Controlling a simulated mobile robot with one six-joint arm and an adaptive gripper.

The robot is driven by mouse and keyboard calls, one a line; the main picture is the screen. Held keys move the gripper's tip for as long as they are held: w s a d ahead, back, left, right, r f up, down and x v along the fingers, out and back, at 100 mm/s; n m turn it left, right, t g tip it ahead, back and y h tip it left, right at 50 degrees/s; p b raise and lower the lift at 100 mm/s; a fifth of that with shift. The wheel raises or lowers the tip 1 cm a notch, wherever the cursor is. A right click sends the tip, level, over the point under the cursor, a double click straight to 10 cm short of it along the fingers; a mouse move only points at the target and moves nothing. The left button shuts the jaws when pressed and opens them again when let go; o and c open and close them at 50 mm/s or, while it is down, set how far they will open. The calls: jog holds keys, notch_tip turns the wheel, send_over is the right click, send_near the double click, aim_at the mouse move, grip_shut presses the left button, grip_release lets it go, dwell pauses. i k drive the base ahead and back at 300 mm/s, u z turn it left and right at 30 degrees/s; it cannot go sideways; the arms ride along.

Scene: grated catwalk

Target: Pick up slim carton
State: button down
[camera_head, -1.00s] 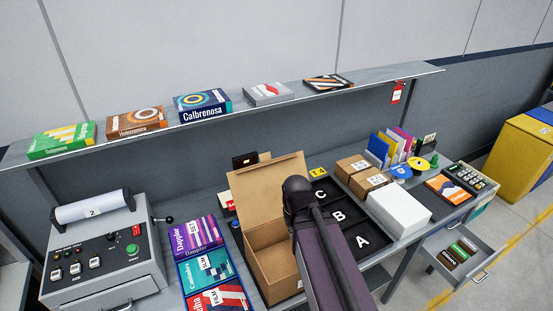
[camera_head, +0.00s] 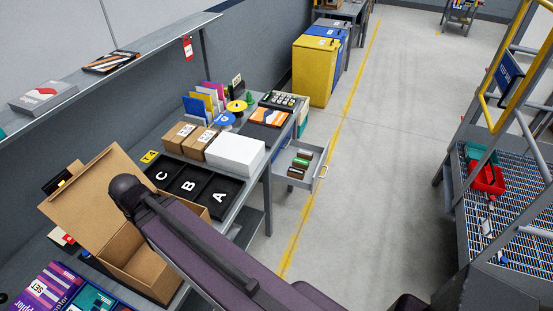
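I cannot tell which thing is the slim carton; several boxes are in view. A flat grey-white box with a red mark (camera_head: 42,98) and a flat dark striped box (camera_head: 110,62) lie on the upper shelf. A plain white box (camera_head: 236,152) and two small brown cartons (camera_head: 178,136) stand on the workbench. Purple boxes with labels (camera_head: 45,287) lie at the lower left, cut by the frame edge. My purple arm crosses the lower middle, its dark rounded joint in front of the open cardboard box (camera_head: 95,195). My gripper's fingers do not show.
Black trays lettered A, B, C (camera_head: 190,187) lie on the bench. An open drawer (camera_head: 300,165) sticks out into the aisle. Yellow (camera_head: 314,72) and blue bins stand behind. A grated catwalk with a red bin (camera_head: 487,178) is at right. The floor between is clear.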

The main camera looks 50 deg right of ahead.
aim_at(293, 172)
jog(key=z, duration=1.4)
jog(key=i, duration=0.5)
jog(key=z, duration=0.05)
jog(key=k, duration=0.15)
jog(key=z, duration=0.6)
